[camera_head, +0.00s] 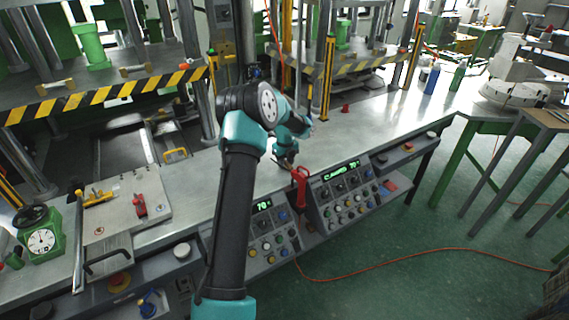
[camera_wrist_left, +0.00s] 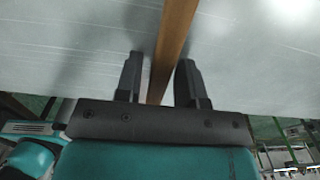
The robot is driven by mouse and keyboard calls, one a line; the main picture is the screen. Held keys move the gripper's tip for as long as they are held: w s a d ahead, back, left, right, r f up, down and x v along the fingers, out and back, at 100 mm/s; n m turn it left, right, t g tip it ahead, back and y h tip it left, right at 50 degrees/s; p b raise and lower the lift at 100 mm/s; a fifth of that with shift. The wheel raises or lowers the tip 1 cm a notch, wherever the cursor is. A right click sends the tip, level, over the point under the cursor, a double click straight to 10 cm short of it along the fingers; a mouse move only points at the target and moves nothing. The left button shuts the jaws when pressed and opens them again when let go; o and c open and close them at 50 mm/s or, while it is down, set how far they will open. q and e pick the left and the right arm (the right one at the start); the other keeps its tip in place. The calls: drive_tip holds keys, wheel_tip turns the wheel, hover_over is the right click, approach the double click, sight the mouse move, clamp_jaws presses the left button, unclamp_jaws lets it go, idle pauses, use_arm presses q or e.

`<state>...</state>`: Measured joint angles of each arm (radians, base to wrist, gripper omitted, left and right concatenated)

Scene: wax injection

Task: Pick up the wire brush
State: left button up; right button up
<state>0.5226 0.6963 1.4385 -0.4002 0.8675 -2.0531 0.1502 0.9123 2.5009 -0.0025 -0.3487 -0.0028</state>
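A long brown strip (camera_wrist_left: 172,45), which looks like the wooden handle of the wire brush, runs away from me over the pale metal tabletop in the left wrist view. My left gripper (camera_wrist_left: 160,75) is open, with one dark finger on each side of the strip and a gap beside it. I cannot tell how far the fingers are above the tabletop. In the head view my left gripper (camera_head: 287,164) is low over the bench near its front edge. The brush cannot be made out there, and no bristles show. My right gripper is not in view.
A green dial gauge (camera_head: 40,238) and a mould plate (camera_head: 125,205) are at left. Bottles (camera_head: 432,78) stand at back right. The bench right of the gripper is mostly clear.

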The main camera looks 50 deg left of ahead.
use_arm(q)
clamp_jaws()
wheel_tip(320, 180, up, 10)
idle(0.7)
